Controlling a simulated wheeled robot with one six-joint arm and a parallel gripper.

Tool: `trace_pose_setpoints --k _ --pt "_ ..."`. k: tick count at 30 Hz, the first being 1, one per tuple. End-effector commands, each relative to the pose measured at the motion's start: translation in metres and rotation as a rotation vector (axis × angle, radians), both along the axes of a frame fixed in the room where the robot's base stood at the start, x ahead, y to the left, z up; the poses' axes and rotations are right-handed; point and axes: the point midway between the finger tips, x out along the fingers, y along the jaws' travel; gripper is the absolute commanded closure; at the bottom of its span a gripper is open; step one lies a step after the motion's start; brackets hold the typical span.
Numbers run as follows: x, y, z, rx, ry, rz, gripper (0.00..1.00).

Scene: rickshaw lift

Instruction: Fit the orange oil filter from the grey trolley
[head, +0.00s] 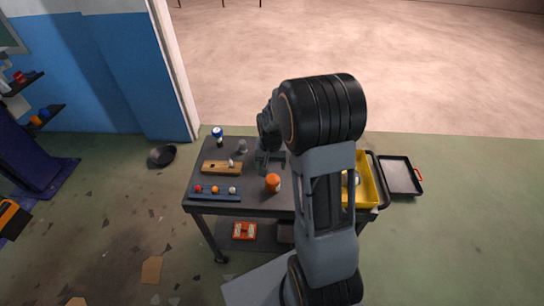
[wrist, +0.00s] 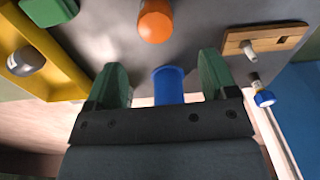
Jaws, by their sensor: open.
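The orange oil filter (head: 272,182) stands on the top of the grey trolley (head: 232,150), near its middle front. In the wrist view the orange filter (wrist: 155,22) is at the top centre, beyond my fingertips and apart from them. My gripper (wrist: 162,62) is open, with its two green fingers spread. A blue cylinder (wrist: 169,84) shows between the fingers; I cannot tell whether they touch it. In the head view my arm hides most of the gripper and the blue cylinder.
A wooden block (head: 222,168) and a blue strip with coloured knobs (head: 216,191) lie on the trolley's left. A blue-capped bottle (head: 217,133) stands at the back left. A yellow tray (head: 367,182) is on the right. A black pan (head: 161,156) is on the floor.

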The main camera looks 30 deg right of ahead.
Motion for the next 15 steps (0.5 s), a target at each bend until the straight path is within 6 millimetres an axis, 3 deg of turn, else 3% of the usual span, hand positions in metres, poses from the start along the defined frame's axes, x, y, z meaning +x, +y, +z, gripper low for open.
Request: trace_pose_setpoints --k 6,15 --pt "0.009 -0.013 -0.021 0.008 0.036 -0.062 0.21" --pt "0.010 -0.014 -0.039 0.009 0.039 -0.071 0.21"
